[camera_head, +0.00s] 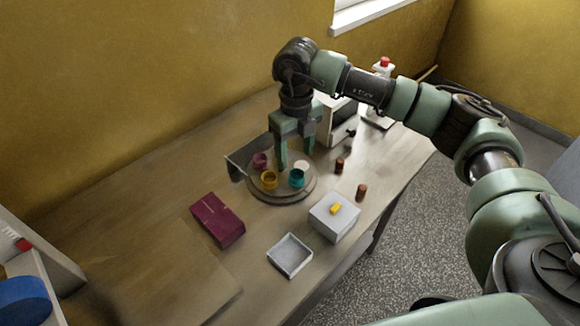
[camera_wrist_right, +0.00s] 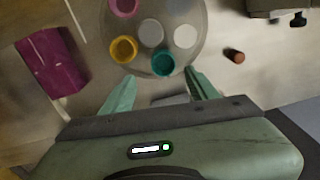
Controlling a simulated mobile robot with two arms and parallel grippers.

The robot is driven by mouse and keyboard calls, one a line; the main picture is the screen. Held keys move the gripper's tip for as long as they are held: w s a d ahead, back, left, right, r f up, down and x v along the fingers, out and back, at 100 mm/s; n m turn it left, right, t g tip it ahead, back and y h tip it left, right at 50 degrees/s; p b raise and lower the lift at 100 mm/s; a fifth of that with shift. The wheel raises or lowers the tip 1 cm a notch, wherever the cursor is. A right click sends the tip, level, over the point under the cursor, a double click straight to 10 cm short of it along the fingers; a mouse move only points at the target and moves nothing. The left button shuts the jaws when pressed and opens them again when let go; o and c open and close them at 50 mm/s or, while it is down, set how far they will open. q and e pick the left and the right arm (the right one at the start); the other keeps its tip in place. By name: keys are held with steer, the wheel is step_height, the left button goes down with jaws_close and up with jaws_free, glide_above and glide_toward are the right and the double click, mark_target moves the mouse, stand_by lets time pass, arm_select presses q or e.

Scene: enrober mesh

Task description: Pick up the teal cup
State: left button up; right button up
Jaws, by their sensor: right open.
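The teal cup (camera_head: 297,178) stands on a round grey-brown tray (camera_head: 272,199) on the wooden table, next to a yellow cup (camera_head: 269,180) and a magenta cup (camera_head: 260,160). My right gripper (camera_head: 292,158) points down over the tray, its fingers apart and empty. In the right wrist view the teal cup (camera_wrist_right: 163,63) lies ahead of and between the two fingertips (camera_wrist_right: 162,74), with the yellow cup (camera_wrist_right: 124,49) to its left. I cannot tell the exact height of the fingertips over the tray. My left gripper is not in view.
A magenta box (camera_head: 217,220), an open white tray (camera_head: 290,256) and a white box (camera_head: 334,217) with a yellow piece on top stand nearer the front. Two small brown cylinders (camera_head: 361,191) stand right of the round tray.

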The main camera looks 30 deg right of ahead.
mark_target(296, 179)
steer(key=shift+s+d+f+p, duration=0.1)
steer(key=shift+s+f+p, duration=0.2)
steer(key=shift+f, duration=0.35)
steer(key=shift+s+f+p, duration=0.1)
steer(key=shift+f+p, duration=0.3)
steer(key=shift+f, duration=0.2)
steer(key=f, duration=0.2)
steer(key=f+p, duration=0.1)
steer(key=shift+w+d+f, duration=0.15)
steer(key=shift+w+f, duration=0.25)
steer(key=shift+f, duration=0.25)
steer(key=c, duration=1.2)
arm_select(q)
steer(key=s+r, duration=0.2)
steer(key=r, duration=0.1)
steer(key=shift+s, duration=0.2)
arm_select(e)
jaws_close()
